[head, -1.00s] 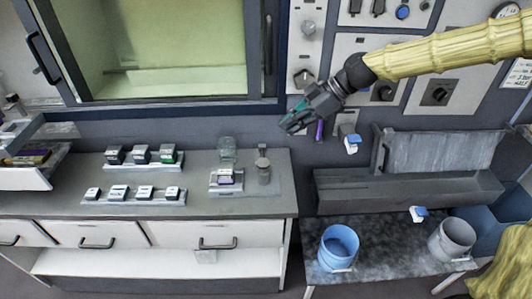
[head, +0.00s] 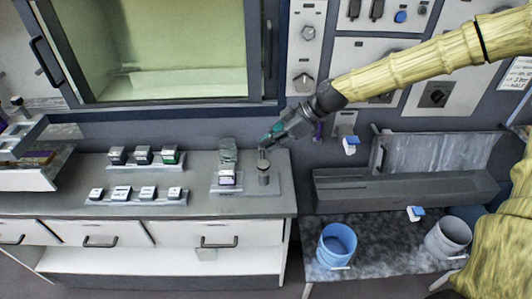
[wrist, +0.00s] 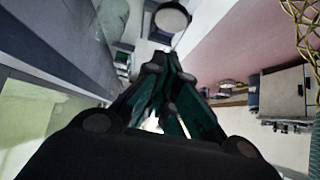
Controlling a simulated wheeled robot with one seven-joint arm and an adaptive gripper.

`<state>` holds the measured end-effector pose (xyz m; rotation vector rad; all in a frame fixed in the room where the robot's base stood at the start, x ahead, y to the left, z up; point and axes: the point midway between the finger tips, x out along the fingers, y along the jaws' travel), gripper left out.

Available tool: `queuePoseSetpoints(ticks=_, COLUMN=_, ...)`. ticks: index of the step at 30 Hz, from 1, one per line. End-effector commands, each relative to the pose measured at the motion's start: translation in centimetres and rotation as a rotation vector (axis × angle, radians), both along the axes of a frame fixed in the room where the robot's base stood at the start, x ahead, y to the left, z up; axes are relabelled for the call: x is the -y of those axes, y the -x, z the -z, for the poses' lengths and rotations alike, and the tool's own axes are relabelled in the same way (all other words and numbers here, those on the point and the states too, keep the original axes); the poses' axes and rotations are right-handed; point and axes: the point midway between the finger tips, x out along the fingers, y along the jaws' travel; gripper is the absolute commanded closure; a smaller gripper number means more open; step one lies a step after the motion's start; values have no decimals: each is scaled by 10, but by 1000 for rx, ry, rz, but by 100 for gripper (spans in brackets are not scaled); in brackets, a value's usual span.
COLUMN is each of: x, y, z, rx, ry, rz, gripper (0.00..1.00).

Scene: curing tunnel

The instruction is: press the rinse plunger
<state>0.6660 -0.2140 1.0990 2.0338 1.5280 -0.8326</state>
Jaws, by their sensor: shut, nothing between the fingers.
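The rinse plunger appears to be the small grey post with a round body (head: 264,174) at the right end of the counter. My gripper (head: 264,144) is shut and empty, its teal fingers angled down and left. In the head view its fingertips overlap the top of the post; whether they touch it I cannot tell. In the wrist view the closed fingers (wrist: 172,62) point up the picture, with a round grey-rimmed disc (wrist: 172,17) just beyond them, probably the plunger's top.
Two racks of small blocks (head: 145,155) sit further left. A blue bucket (head: 337,243) and a grey bucket (head: 448,238) stand lower right. The counter's front strip is clear.

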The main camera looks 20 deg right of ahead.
Motion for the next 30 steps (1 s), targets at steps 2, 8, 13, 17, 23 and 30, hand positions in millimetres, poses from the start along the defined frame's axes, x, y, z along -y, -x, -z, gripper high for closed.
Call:
queuePoseSetpoints(ticks=2, x=-5, y=-1, z=4, rx=-2, ry=0, rz=-2, gripper=100)
queuePoseSetpoints(ticks=8, x=-11, y=-3, z=17, rx=-3, ry=-1, rz=1, gripper=100)
queuePoseSetpoints(ticks=13, x=-11, y=-2, z=30, rx=-4, ry=0, rz=1, gripper=100)
queuePoseSetpoints(ticks=17, x=-11, y=-3, z=39, rx=-3, ry=0, rz=0, gripper=100)
queuePoseSetpoints(ticks=23, x=-11, y=-3, z=48, rx=0, ry=1, rz=0, gripper=100)
queuePoseSetpoints(ticks=30, x=-11, y=-3, z=51, rx=1, ry=0, rz=0, gripper=100)
